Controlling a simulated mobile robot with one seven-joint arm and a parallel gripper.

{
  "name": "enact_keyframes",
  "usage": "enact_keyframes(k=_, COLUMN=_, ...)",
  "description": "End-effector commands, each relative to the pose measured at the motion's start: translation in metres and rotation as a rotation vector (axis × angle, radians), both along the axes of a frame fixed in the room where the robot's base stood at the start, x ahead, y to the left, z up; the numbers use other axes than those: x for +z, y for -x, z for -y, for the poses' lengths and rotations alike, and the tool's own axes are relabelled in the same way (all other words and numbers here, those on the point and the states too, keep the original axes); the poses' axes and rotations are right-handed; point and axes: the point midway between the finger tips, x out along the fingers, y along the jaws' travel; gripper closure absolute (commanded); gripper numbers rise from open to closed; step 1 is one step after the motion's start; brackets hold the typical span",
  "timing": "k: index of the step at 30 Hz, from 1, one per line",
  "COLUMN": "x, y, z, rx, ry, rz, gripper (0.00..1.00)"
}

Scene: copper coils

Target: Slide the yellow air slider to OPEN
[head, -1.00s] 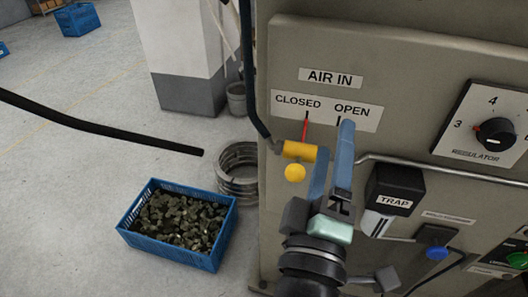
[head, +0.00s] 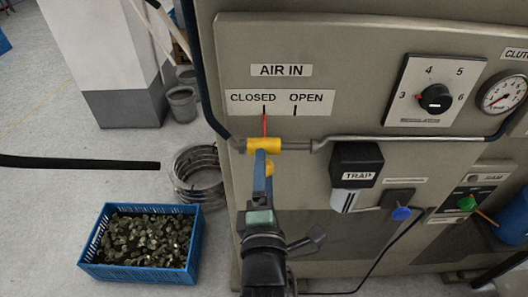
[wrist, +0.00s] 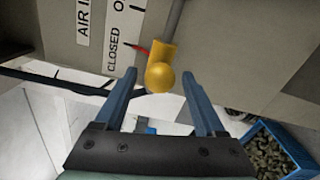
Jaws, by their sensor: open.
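The yellow air slider (head: 281,145) sits on a grey horizontal pipe on the machine's front. Its red pointer (head: 264,124) stands under the word CLOSED on the label (head: 280,103); the black OPEN mark is to its right. In the wrist view the slider's round yellow knob (wrist: 160,78) shows between the two blue fingertips, with a gap on each side. My gripper (head: 263,166) is open, in front of the slider, and its fingers hide part of the knob in the head view. I cannot tell how deep the knob lies between the fingers.
Right of the slider are a black TRAP unit (head: 355,160), a regulator dial (head: 435,98) and a gauge (head: 502,94). A dark hose (head: 205,80) runs down to the pipe's left end. A blue crate (head: 137,274) and metal coils (head: 198,176) stand on the floor at left.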

Motion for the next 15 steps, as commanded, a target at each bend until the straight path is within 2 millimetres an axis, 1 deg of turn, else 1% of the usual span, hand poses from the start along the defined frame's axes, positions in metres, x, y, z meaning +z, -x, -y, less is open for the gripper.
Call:
enact_keyframes(k=1, x=0.003, y=-0.010, z=0.000, rx=-0.001, ry=-0.001, rz=0.001, gripper=0.28)
enact_keyframes(k=6, x=0.001, y=-0.030, z=0.000, rx=-0.001, ry=-0.001, rz=0.000, gripper=0.28)
enact_keyframes(k=10, x=0.001, y=-0.038, z=0.000, rx=-0.001, ry=-0.001, rz=0.000, gripper=0.28)
enact_keyframes(k=15, x=0.000, y=-0.041, z=0.000, rx=-0.001, ry=0.000, rz=0.001, gripper=0.28)
